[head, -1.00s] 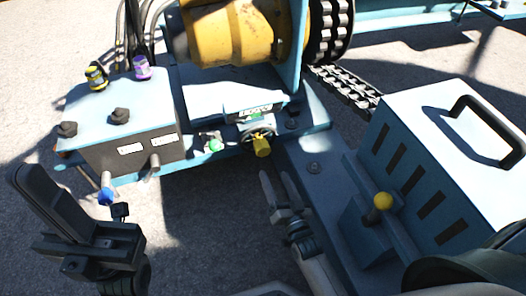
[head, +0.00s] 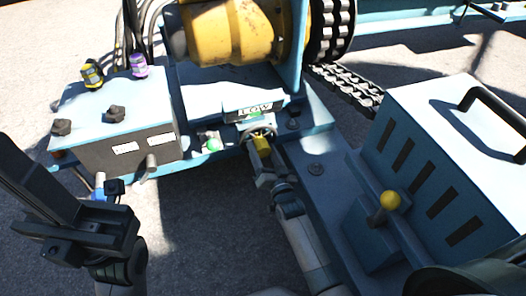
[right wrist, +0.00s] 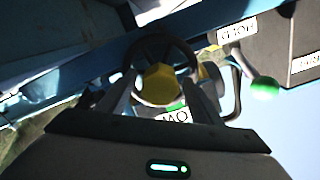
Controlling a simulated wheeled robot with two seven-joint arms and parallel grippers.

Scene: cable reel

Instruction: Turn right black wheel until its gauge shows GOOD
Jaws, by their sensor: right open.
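A black wheel (head: 248,133) with a yellow knob (head: 261,144) sits on the front edge of the blue frame below a lettered plate (head: 255,108). The right wrist view shows the wheel as a dark ring (right wrist: 186,47) around the yellow knob (right wrist: 160,84). My right gripper (head: 268,166) is open, its fingers on either side of the yellow knob; I cannot tell whether they touch it. A white label (right wrist: 171,116) below the knob seems to read LOW upside down, partly hidden. My left gripper (head: 75,205) is at the left, away from the wheel; its opening is unclear.
A control box (head: 120,165) at left carries black knobs (head: 114,113), yellow and purple caps and two white labels. A green ball (head: 213,144) is just left of the wheel. A yellow-balled lever (head: 390,200) stands by the vented box (head: 455,150) at right.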

